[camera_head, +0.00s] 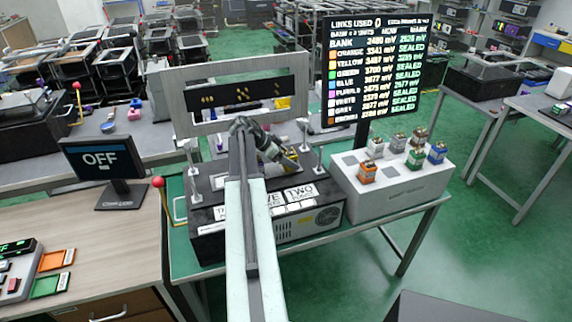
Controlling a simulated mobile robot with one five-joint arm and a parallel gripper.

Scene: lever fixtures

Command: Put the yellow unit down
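My gripper (284,158) is in the middle of the view, above the black bench unit (270,222) with its row of printed white labels. A small yellow piece, which looks like the yellow unit (291,164), shows at the fingertips. The fingers look closed on it, though the hand hides most of it. It is held above the bench unit's top, near the upright metal posts. No other yellow unit shows among the units on the white block (395,196).
Orange (367,173), blue (437,154) and several other units stand on the white block at right. A framed panel (240,93) stands behind my gripper. A readout screen (376,70) rises behind the block. A red-knobbed lever (159,183) and an OFF monitor (103,165) are at left.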

